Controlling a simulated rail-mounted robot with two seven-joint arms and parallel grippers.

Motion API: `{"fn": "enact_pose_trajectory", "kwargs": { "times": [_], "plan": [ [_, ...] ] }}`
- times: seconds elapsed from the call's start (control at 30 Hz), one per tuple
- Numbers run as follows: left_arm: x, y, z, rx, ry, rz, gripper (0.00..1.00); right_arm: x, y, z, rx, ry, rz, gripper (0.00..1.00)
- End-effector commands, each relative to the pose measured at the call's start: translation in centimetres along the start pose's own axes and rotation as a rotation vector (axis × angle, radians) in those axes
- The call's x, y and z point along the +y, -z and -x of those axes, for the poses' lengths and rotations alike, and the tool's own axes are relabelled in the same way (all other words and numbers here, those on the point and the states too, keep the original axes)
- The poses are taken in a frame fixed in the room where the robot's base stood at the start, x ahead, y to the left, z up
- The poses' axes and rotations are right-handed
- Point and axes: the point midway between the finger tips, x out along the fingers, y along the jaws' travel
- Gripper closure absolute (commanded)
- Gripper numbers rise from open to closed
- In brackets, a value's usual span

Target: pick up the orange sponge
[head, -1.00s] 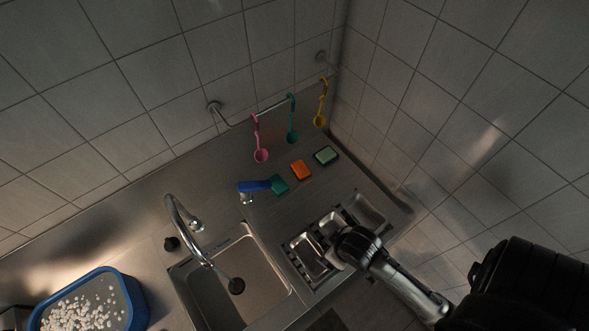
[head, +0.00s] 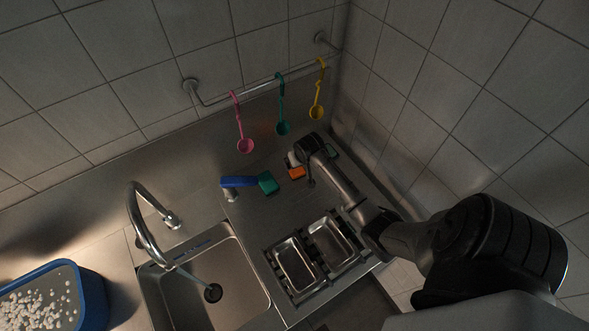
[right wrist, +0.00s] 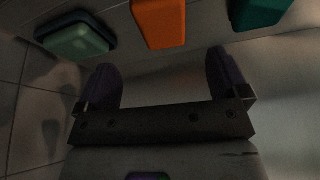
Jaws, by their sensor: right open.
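The orange sponge (head: 296,173) lies on the steel counter (head: 250,215) behind the sink, partly covered by my right gripper in the head view. My right gripper (head: 302,169) is over the counter close beside it. In the right wrist view the orange sponge (right wrist: 160,22) is at the top centre, beyond the two fingertips. There my right gripper (right wrist: 162,75) is open, with nothing between its fingers. My left gripper is in neither view.
Pink (head: 245,144), teal (head: 283,127) and yellow (head: 317,112) ladles hang behind. Metal trays (head: 296,266) and a sink (head: 208,283) are in front.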

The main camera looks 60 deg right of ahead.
Motion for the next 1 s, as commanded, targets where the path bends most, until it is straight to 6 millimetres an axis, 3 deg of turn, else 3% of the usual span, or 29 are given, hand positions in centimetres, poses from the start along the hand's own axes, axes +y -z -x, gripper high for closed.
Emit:
{"fn": "enact_pose_trajectory", "kwargs": {
  "times": [0.13, 0.4, 0.7, 1.0],
  "plan": [
    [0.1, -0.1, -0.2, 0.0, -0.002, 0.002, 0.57, 0.0, 0.0, -1.7, 0.0, 0.0, 0.001, 0.06],
    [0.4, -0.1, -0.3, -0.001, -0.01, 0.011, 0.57, -0.1, 0.0, -2.9, 0.001, 0.001, 0.002, 0.06],
    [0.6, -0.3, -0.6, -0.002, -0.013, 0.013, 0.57, -0.4, -0.3, -6.5, -0.001, 0.0, 0.002, 0.06],
    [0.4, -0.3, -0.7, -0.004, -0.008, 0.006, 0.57, -0.4, -0.2, -7.5, 0.002, 0.0, 0.003, 0.06]
  ]
}}
